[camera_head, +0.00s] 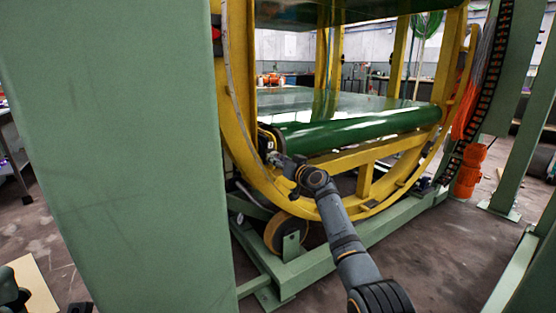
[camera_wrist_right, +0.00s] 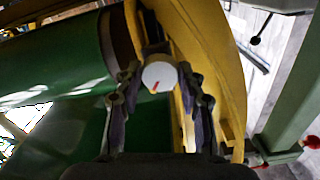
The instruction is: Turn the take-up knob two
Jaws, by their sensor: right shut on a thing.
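The take-up knob (camera_wrist_right: 159,76) is a round white cap with a red mark, seen face-on in the right wrist view. It sits beside the end of the green roller (camera_wrist_right: 50,66), at the yellow ring. My right gripper (camera_wrist_right: 160,84) has one finger on each side of the knob and is shut on it. In the head view my right gripper (camera_head: 275,158) reaches the roller's near end at the ring, and there it hides most of the knob.
The yellow ring (camera_head: 239,150) curves close around my right gripper. A green post (camera_head: 115,160) fills the left of the head view. A green base frame with a roller wheel (camera_head: 283,234) lies below. Orange parts (camera_head: 468,170) stand at the right.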

